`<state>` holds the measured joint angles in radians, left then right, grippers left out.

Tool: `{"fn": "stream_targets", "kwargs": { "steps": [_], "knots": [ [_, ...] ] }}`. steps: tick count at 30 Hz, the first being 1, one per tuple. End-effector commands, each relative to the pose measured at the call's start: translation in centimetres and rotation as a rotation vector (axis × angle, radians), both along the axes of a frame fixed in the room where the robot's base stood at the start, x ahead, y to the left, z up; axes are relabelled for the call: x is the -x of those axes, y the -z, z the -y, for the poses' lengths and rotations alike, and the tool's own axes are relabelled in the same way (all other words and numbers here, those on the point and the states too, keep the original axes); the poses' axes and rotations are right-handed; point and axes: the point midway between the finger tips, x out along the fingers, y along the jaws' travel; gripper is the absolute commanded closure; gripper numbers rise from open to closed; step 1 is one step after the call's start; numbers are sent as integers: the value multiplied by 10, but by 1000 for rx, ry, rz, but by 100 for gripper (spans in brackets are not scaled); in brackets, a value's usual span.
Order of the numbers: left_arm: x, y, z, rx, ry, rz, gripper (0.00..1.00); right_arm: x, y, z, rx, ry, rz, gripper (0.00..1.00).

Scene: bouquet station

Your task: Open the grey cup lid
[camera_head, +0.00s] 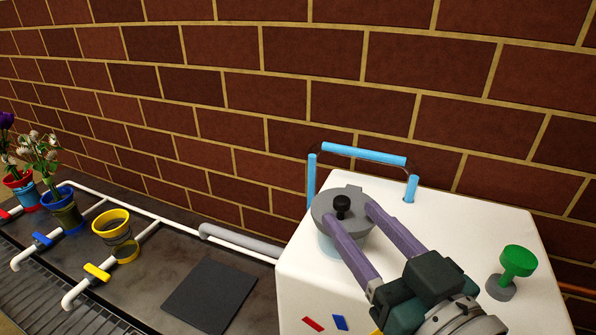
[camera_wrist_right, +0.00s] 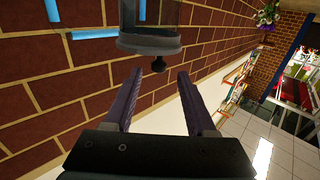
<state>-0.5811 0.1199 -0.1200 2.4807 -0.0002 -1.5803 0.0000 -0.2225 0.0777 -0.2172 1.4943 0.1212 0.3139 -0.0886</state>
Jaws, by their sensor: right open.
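The grey cup lid (camera_head: 322,202) is a round disc with a black knob (camera_head: 342,203) on top. It lies flat over the cup (camera_head: 328,244), a pale bluish vessel on the white cabinet. In the right wrist view the lid (camera_wrist_right: 148,44) and its knob (camera_wrist_right: 159,67) show near the top. My right gripper (camera_head: 348,214) is open, its two purple fingers apart at the lid, one to each side of the knob. In the right wrist view the knob appears between the fingertips (camera_wrist_right: 158,74), with a gap on both sides. My left gripper is not in view.
A blue rail (camera_head: 365,154) stands behind the cup. A green knob (camera_head: 517,261) is at the right of the white cabinet (camera_head: 480,216). At left are pots, white pipes with coloured handles and a dark square mat (camera_head: 210,294). A brick wall closes the back.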

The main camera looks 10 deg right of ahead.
Motion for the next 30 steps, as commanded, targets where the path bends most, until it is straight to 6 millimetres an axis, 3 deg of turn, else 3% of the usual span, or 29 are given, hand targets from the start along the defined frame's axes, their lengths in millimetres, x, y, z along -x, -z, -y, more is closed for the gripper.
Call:
{"fn": "stream_targets", "kwargs": {
  "steps": [1,7,18,30],
  "knots": [
    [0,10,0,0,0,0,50,-10,4,-2,-1,1,4,44],
    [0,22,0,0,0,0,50,-37,3,-7,0,1,0,44],
    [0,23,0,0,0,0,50,-44,1,-8,1,1,-3,44],
    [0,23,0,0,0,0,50,-44,1,-8,1,0,-2,88]
  ]
}}
